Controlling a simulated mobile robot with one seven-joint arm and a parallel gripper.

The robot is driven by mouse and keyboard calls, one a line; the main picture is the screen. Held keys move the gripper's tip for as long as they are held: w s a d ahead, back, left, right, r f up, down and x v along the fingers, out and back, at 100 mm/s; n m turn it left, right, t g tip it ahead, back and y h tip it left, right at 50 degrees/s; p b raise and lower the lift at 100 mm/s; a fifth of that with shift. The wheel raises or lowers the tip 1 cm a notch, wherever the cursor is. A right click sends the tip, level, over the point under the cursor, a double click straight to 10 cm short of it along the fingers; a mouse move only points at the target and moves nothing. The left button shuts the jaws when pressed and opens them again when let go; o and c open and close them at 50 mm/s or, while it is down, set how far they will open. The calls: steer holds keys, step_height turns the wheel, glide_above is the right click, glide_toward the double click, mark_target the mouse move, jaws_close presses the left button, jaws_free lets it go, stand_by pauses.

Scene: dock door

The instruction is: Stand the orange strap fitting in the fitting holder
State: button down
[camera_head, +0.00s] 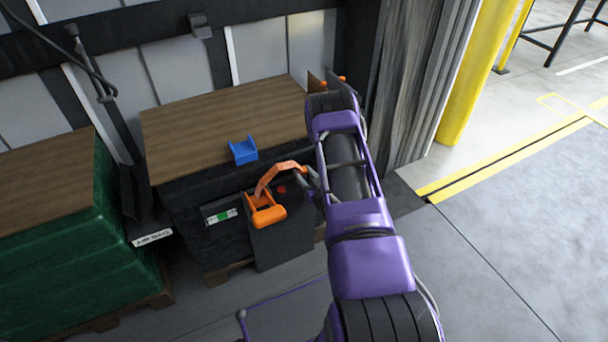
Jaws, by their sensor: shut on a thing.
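The orange strap fitting (266,214) is a bright orange block with raised sides. A paler orange band arches from it up and right to my gripper (309,186). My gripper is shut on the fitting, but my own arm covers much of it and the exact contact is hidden. The block shows in front of the upper part of a black box; whether it touches the box I cannot tell. A blue U-shaped piece, which looks like the fitting holder (243,151), sits empty at the front edge of the wood-topped load, up and left of the orange block.
The wood top (215,115) is mostly clear. A black box (283,242) stands before the load. A green crate stack (60,255) is at left, with an AIR BAG label (152,238) beside it. A yellow post (475,75) stands at right. Floor is open at lower right.

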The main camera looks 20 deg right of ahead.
steer(key=shift+c, duration=2.2)
jaws_free()
steer(key=shift+s+r, duration=0.1)
steer(key=shift+r, duration=0.05)
steer(key=s+r+p, duration=0.1)
steer(key=s, duration=1)
steer(key=shift+s+d+r, duration=0.2)
steer(key=shift+s+r, duration=0.1)
